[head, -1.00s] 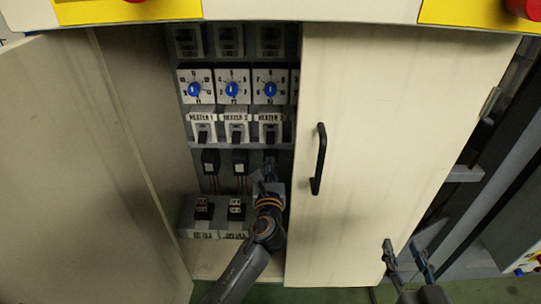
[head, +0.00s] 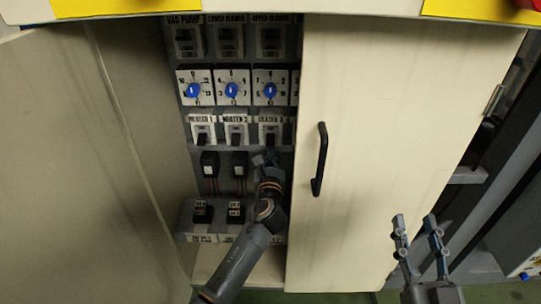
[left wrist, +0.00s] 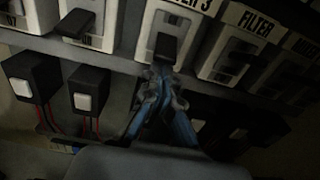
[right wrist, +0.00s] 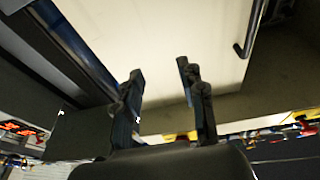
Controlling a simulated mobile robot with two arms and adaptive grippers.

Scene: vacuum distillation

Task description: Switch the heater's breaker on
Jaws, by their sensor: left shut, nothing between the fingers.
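Three heater breakers sit in a row in the cabinet, white plates with black levers: heater 1 (head: 202,131), heater 2 (head: 236,131) and heater 3 (head: 270,131). The heater 3 breaker also shows in the left wrist view (left wrist: 172,24), its black lever in the lower part of the plate. My left gripper (head: 264,158) is inside the cabinet, shut and empty. In the left wrist view its fingertips (left wrist: 162,78) are just below that lever; I cannot tell whether they touch it. My right gripper (head: 418,224) is open and empty outside the right door.
The left door (head: 80,160) stands open. The right door (head: 385,150), with a black handle (head: 319,160), covers the cabinet's right side, close beside my left arm. Blue dials (head: 232,89) are above the heater breakers. Black switch boxes (head: 209,164) are below. A filter breaker (left wrist: 238,50) is right of heater 3.

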